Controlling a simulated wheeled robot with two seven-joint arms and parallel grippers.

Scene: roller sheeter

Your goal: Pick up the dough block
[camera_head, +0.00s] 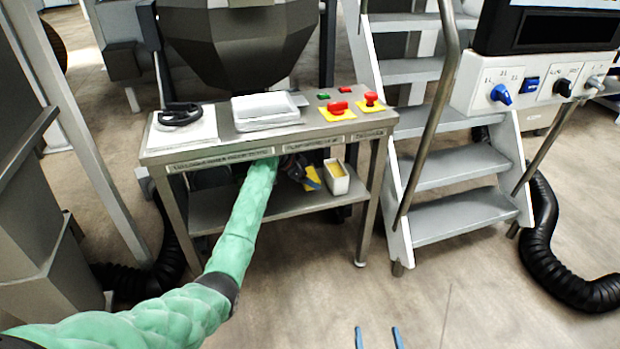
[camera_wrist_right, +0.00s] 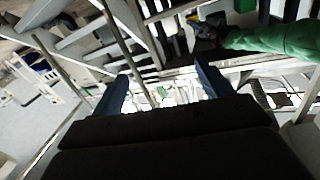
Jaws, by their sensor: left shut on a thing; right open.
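My left gripper (camera_head: 301,171) reaches under the tabletop to the lower shelf, its arm in a green sleeve. It is shut on a small yellow piece (camera_head: 313,177), which looks like the dough block; the fingers and tabletop edge partly hide the grip. The yellow piece also shows small beside the left gripper in the right wrist view (camera_wrist_right: 192,18). Right beside it on the shelf stands a white container (camera_head: 337,186) with yellow contents. My right gripper (camera_head: 378,338) is open and empty at the bottom of the head view, over the floor, well away from the table.
The metal table (camera_head: 345,138) carries a white tray (camera_head: 265,108), a black handled item (camera_head: 180,114) and red buttons (camera_head: 370,98). The lower shelf (camera_head: 212,208) has little height. White steps (camera_head: 465,210) and a black hose (camera_head: 560,265) lie right; the front floor is clear.

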